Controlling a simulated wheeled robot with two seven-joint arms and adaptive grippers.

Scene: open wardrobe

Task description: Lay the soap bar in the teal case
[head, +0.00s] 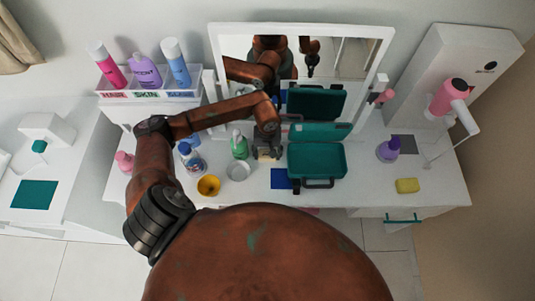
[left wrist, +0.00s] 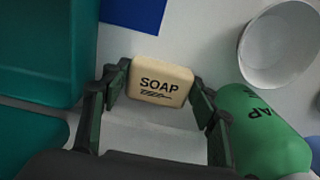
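The cream soap bar (left wrist: 160,84), printed SOAP, lies between the two fingertips of my left gripper (left wrist: 161,82) in the left wrist view. The fingertips meet or nearly meet its two sides; I cannot tell whether they press on it. In the head view my left gripper (head: 267,148) points down at the tabletop, with the soap bar (head: 265,155) partly hidden beneath it. The teal case (head: 317,161) stands open just right of the gripper, its lid raised at the back. The case also fills the left side of the left wrist view (left wrist: 40,45). My right gripper is out of view.
A green bottle (head: 239,146) and white bowl (head: 238,171) stand close left of my gripper. A yellow cup (head: 208,186) is farther left. A blue patch (head: 280,179) lies before the case. A mirror (head: 372,50) stands behind.

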